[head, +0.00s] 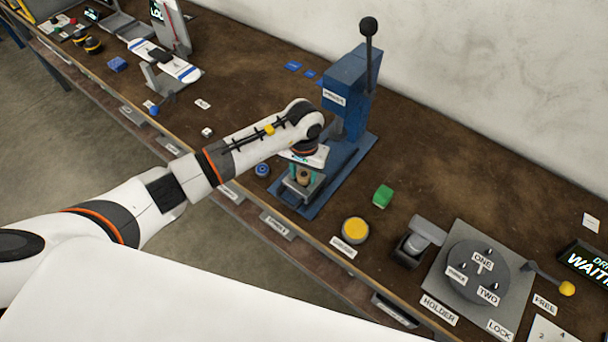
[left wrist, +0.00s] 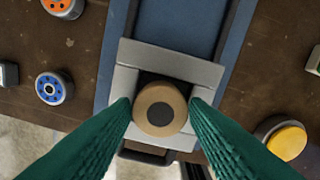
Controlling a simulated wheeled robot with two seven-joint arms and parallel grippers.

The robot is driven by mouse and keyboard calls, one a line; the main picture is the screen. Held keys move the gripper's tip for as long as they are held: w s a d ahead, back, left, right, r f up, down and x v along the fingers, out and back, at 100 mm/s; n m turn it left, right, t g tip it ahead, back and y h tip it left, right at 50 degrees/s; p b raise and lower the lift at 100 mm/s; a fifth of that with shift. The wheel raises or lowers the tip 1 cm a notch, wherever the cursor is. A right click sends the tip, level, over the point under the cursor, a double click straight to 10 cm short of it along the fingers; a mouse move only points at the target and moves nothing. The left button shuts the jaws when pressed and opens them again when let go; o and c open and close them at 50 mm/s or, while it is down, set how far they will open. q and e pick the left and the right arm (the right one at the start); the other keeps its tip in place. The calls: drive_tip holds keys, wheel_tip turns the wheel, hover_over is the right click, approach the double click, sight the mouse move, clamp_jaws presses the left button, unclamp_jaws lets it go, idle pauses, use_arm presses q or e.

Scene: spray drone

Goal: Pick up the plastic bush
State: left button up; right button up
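The plastic bush is a tan ring with a dark centre. It sits in a grey fixture (left wrist: 208,75) at the foot of the blue press. The bush (left wrist: 160,108) is in the middle of the left wrist view, and a small part of the bush (head: 304,175) shows in the head view. My left gripper (head: 303,181) points down at it with teal fingers. In the left wrist view the fingers of the left gripper (left wrist: 161,106) are apart, one on each side of the bush, very close to it. I see no clear grip. My right gripper is not in view.
The blue press (head: 348,85) with its lever stands just behind my left gripper. A blue button (head: 262,170), a yellow button (head: 355,230) and a green block (head: 382,196) are nearby. A grey holder plate (head: 512,310) is at the right.

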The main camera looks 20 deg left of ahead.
use_arm(q)
drive_tip(key=c, duration=0.6)
